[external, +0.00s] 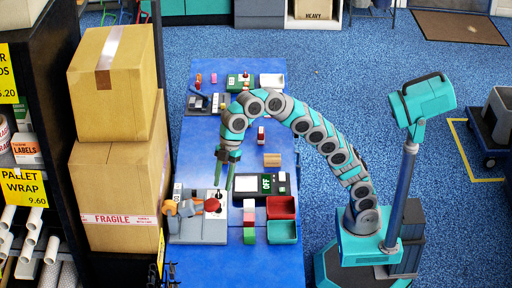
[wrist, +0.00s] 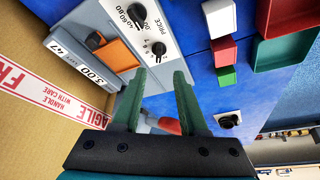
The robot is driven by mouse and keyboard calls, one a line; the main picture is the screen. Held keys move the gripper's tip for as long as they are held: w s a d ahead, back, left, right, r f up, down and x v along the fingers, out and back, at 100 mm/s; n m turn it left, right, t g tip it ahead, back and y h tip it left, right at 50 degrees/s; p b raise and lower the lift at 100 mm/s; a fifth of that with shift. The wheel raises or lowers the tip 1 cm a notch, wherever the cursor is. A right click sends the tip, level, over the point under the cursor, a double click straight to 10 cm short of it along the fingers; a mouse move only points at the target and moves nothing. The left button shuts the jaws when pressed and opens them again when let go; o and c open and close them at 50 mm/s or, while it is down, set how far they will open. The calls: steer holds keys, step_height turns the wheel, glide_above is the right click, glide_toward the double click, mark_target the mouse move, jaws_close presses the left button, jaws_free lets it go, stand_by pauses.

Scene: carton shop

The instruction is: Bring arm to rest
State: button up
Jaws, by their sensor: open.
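My gripper (external: 223,186) hangs from my arched teal and grey arm over the left part of the blue table (external: 190,145), fingers pointing down. In the wrist view my gripper (wrist: 160,75) shows two green fingers spread apart with nothing between them. Just beyond the fingertips is a grey machine with a PRICE dial panel (wrist: 176,42); it also shows below the fingers in the external view (external: 203,231). The fingers appear apart from it. A red rounded part (wrist: 169,125) is partly hidden behind the right finger.
Two stacked cartons (external: 113,80) stand along the table's left side. Red (external: 280,207) and green (external: 282,232) trays, small blocks (external: 249,220) and a box marked OFF (external: 280,184) are on the table. A wooden block (external: 272,160) lies farther back. Blue floor is open between table and base.

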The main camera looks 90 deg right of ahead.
steer(key=s+a+m+y+b, duration=0.15)
steer(key=s+a+m, duration=0.35)
steer(key=s, duration=0.5)
steer(key=s+a+m+y+b, duration=0.1)
steer(key=s+a+m+y, duration=0.15)
steer(key=s+a, duration=0.65)
steer(key=s+d+f+m+g+h, duration=0.2)
steer(key=s+f+m+g, duration=0.4)
steer(key=s+f, duration=1.2)
steer(key=s+d+f+n+t+h+p, duration=0.1)
steer(key=s+d+f+h, duration=0.1)
steer(key=d, duration=1.4)
steer(key=s+d+f+h+p, duration=0.1)
steer(key=d+f+h, duration=0.3)
steer(key=d, duration=1.2)
steer(key=shift+s+f+n+t+p, duration=0.3)
steer(key=shift+s+f+n+t, duration=0.15)
steer(key=shift+f, duration=0.4)
